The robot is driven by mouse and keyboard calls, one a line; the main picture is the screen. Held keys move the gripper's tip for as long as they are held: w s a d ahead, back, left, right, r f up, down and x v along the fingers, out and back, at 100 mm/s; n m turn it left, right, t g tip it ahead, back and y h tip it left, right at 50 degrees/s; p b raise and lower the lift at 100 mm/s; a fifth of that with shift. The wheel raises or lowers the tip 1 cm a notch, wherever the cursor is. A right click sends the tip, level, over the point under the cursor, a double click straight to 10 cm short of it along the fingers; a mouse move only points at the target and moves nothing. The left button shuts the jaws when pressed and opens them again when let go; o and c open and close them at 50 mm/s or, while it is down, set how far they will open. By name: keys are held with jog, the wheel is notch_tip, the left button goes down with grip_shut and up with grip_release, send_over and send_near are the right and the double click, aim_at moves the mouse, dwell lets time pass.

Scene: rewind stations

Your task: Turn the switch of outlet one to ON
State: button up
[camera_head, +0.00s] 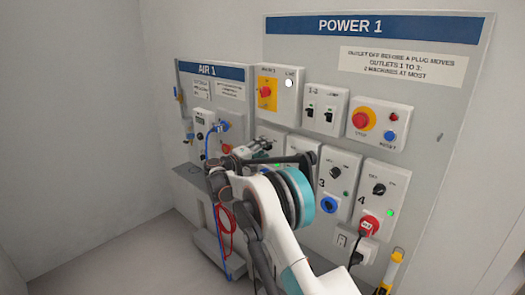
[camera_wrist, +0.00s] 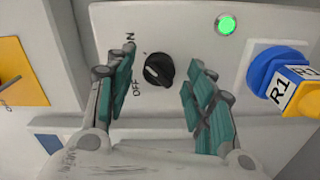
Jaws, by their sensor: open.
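A black rotary switch (camera_wrist: 158,70) sits on a light panel (camera_wrist: 180,30) in the wrist view, with ON and OFF lettering at its left. A pale mark shows on the knob; I cannot tell exactly which word it points to. A green lamp (camera_wrist: 226,24) is lit above it to the right. My gripper (camera_wrist: 163,64) is open, one teal-padded finger on each side of the knob, with visible gaps. The outlet's number is not readable.
A blue and yellow plug (camera_wrist: 275,75) tagged R1 is right of the switch. A yellow plate (camera_wrist: 18,75) lies left. In the head view, outlet 3 (camera_head: 338,185) and outlet 4 (camera_head: 383,190), with a red plug (camera_head: 369,227), are to the right, below the stop button (camera_head: 363,119).

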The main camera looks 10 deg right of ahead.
jog(key=v, duration=1.2)
jog(key=s+d+r+g+y, duration=0.2)
jog(key=s+d+r+y, duration=0.1)
jog(key=s+d+r, duration=0.45)
jog(key=s+d+r+m+g+y, duration=0.1)
jog(key=s+d+y, duration=0.15)
jog(key=s, duration=0.55)
jog(key=s+d+r+g+y, duration=0.1)
jog(key=s+d+r+y, duration=0.1)
jog(key=s+d, duration=0.35)
jog(key=s+a+f+m+y, duration=0.1)
jog(key=s+f+y, duration=0.1)
jog(key=s, duration=0.8)
jog(key=s+a+f+m+y, duration=0.1)
jog(key=s+a+f+y, duration=0.1)
jog(key=s, duration=0.9)
jog(key=s+a+f+m+y, duration=0.1)
jog(key=s+a+f+y, duration=0.1)
jog(key=s, duration=0.9)
notch_tip(320, 180, down, 3)
jog(key=shift+a+r+t+y, duration=0.2)
jog(key=shift+t+y, duration=0.1)
jog(key=shift+y, duration=0.25)
